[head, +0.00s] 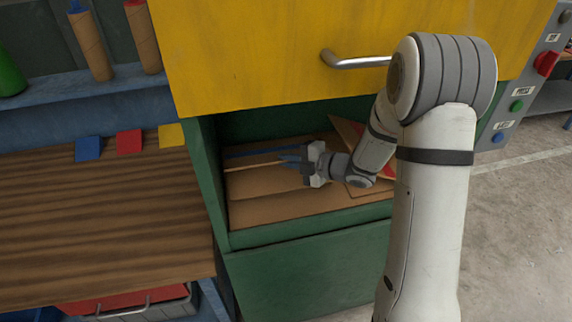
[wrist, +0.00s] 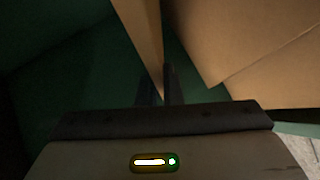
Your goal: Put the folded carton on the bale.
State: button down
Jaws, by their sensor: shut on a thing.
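The bale (head: 265,208) is a brown cardboard mass with a flat top inside the green chamber of the machine. My gripper (head: 290,162) is in the chamber, low over the bale, with its fingers pointing left. In the wrist view the fingers (wrist: 158,88) are shut on the folded carton (wrist: 148,35), a thin tan sheet seen nearly edge-on. In the head view the carton seems to be the thin tan strip (head: 252,164) left of the fingers. I cannot tell whether it touches the bale.
A yellow door (head: 250,50) with a metal handle (head: 350,61) hangs above the opening. Green chamber walls (head: 212,185) stand close around my arm. Tilted cardboard with red on it (head: 347,130) is behind my wrist. A wooden bench (head: 90,215) is at left.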

notch_tip(320, 180, down, 3)
jog(key=shift+a+f+b, duration=0.1)
jog(key=shift+f+b, duration=0.1)
jog(key=shift+b, duration=0.45)
jog(key=shift+s+r, duration=0.1)
jog(key=shift+r, duration=0.05)
jog(key=shift+a, duration=0.1)
jog(key=shift+f, duration=0.2)
jog(key=c, duration=1.6)
grip_release()
jog(key=shift+r, duration=0.1)
